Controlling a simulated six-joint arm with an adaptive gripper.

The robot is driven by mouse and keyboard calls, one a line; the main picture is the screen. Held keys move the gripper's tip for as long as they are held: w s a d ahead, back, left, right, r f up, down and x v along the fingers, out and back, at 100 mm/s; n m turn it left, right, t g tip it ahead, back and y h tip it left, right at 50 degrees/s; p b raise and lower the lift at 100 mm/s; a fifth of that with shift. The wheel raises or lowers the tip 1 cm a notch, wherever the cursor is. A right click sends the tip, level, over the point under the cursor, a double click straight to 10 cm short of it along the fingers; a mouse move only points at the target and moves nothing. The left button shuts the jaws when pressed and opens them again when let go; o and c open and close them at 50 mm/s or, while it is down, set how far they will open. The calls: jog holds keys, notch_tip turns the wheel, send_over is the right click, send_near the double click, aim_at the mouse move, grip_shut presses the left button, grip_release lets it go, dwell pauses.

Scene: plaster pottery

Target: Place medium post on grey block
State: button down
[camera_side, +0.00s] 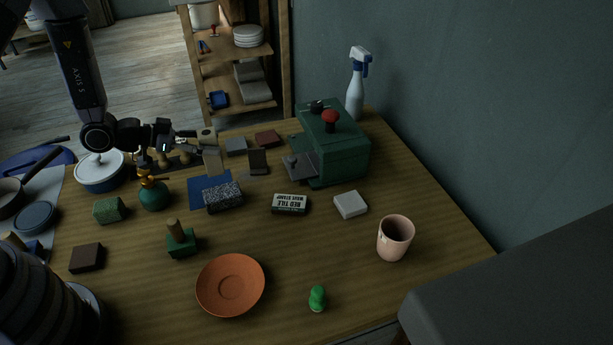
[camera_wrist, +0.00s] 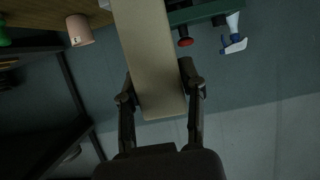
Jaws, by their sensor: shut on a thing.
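My gripper (camera_side: 199,138) is at the back left of the table in the side view, shut on a beige post (camera_side: 212,162). In the wrist view, the long flat post (camera_wrist: 150,50) lies between the two fingers of my gripper (camera_wrist: 157,88) and runs out past the top of the picture. In the side view the post appears roughly upright; whether its lower end touches the table is unclear. A small grey block (camera_side: 236,146) lies on the table just right of the post, apart from it in the picture.
A dark rack with pegs (camera_side: 172,161) stands just left of the post. A dark upright piece (camera_side: 258,161) and a green machine (camera_side: 340,150) stand to the right. A speckled block (camera_side: 223,198) lies on a blue mat (camera_side: 199,184) in front.

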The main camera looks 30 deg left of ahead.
aim_at(215, 166)
jog(key=shift+f, duration=3.1)
jog(key=shift+f, duration=0.15)
jog(key=c, duration=0.6)
grip_release()
jog(key=shift+c, duration=0.2)
